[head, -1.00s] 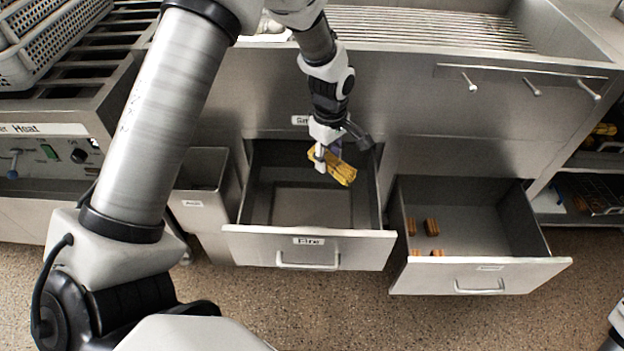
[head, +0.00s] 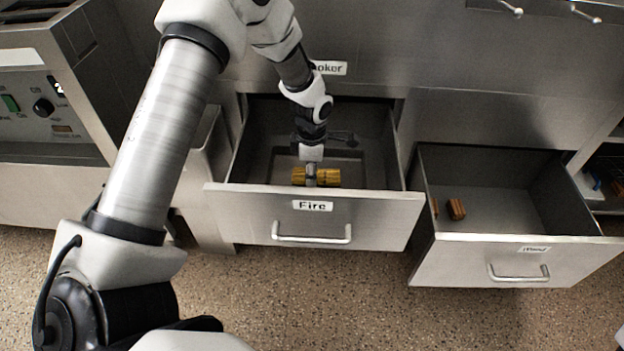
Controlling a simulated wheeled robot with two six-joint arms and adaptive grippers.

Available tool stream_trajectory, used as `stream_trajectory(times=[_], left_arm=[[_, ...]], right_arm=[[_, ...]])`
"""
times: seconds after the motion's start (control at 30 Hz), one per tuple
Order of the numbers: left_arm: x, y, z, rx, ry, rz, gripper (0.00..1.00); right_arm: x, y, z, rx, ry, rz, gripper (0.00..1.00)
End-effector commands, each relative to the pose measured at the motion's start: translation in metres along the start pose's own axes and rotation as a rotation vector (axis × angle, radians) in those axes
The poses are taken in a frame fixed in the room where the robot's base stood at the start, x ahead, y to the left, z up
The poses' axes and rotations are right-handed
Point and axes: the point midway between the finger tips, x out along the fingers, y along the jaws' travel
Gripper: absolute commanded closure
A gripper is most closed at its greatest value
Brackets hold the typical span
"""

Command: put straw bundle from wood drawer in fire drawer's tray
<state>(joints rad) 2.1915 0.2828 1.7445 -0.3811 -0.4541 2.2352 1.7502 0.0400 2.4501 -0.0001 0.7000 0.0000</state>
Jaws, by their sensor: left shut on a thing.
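The yellow straw bundle (head: 327,178) is in my left gripper (head: 311,178), which is shut on it. Bundle and gripper are inside the open fire drawer (head: 376,222), just behind its front panel, with the bundle lying crosswise. The drawer's tray (head: 350,160) is a recessed area in its floor, partly hidden by the gripper. I cannot tell whether the bundle touches the tray floor. The open wood drawer (head: 440,262) is to the right, with a brown block (head: 456,209) and part of another showing inside. My right gripper is not in view.
A control panel (head: 35,110) with a green switch and a black knob stands at the left. A narrow metal bin (head: 207,150) sits between it and the fire drawer. Shelves (head: 600,170) are at the far right. The speckled floor in front is clear.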

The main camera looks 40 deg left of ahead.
Motion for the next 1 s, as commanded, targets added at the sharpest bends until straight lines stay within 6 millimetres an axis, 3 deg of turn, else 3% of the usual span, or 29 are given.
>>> stream_trajectory(times=[0.03,0.37,0.4,0.47,0.8,1.0], left_arm=[[0.010,0.000,0.000,0.000,0.001,-0.001,0.81],[0.010,0.000,0.000,0.001,0.001,-0.001,0.81],[0.011,0.000,0.000,0.001,0.000,0.000,0.55],[0.011,0.000,0.000,0.001,0.000,0.000,0.36],[0.008,0.000,0.000,0.001,0.000,0.000,0.36],[-0.030,0.000,0.000,0.000,-0.001,0.001,0.36]], right_arm=[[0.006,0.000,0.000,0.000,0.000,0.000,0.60],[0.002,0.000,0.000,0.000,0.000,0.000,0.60],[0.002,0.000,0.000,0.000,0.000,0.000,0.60],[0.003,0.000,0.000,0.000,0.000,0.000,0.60],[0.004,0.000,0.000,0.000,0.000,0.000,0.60],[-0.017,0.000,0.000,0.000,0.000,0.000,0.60]])
